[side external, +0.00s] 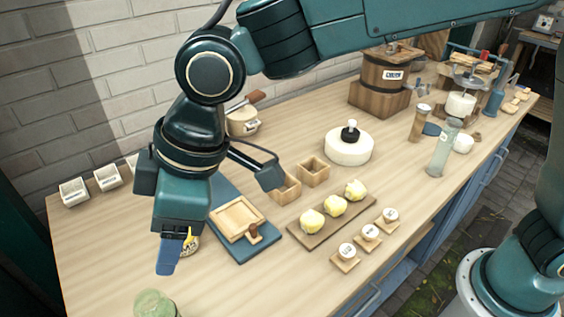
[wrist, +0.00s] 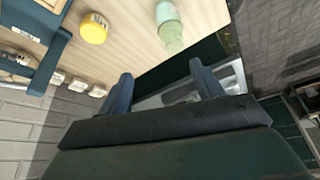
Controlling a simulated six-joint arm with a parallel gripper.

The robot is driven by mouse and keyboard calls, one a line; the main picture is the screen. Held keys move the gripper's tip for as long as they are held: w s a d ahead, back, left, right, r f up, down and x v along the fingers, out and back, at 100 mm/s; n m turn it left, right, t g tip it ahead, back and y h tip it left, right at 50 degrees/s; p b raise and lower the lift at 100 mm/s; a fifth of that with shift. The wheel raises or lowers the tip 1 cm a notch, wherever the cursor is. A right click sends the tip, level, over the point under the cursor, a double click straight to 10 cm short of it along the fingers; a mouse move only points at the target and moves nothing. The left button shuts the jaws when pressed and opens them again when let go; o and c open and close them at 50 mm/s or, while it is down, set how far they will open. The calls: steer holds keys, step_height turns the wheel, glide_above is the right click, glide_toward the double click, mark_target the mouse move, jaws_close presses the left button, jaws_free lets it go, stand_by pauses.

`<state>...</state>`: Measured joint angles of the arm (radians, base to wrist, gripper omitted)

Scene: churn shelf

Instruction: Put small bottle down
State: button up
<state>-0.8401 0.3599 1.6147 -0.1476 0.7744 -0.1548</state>
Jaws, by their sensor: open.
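A pale green translucent bottle (side external: 155,303) stands at the near left of the wooden table, cut off by the frame's bottom. In the wrist view the green bottle (wrist: 170,32) is near the table edge, beyond and apart from my fingertips. My gripper (side external: 169,262) is open and points down over the left part of the table. In the wrist view my gripper (wrist: 162,82) has its two fingers apart with nothing between them. A small yellow-lidded jar (wrist: 94,28) stands to the left of the bottle. In the side view the jar (side external: 192,244) is partly hidden behind my gripper.
A blue board (side external: 262,250) with a wooden tray (side external: 238,218) lies right of my gripper. A board with yellow lumps (side external: 334,206) is farther right. Small white containers (side external: 73,192) line the wall side. A clear bottle (side external: 440,152) stands far right. Bare wood shows at front left.

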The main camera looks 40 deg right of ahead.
steer(key=s+d+r+m+t+h, duration=0.1)
steer(key=d+r+m, duration=0.25)
steer(key=d, duration=0.95)
steer(key=s+d+r+m+t+h, duration=0.1)
steer(key=d+r+m, duration=0.25)
steer(key=d, duration=0.85)
steer(key=s+d+f+m+h, duration=0.1)
steer(key=s+d+f+m, duration=0.1)
steer(key=s+d, duration=0.4)
steer(key=s+d+f+m+t+h, duration=0.1)
steer(key=s+d+m, duration=0.2)
steer(key=s+d, duration=0.4)
steer(key=d, duration=0.3)
steer(key=shift+s+d+f+m+t, duration=0.2)
steer(key=shift+d+f+m+t, duration=0.1)
steer(key=shift+f+m, duration=0.1)
steer(key=shift+o, duration=0.2)
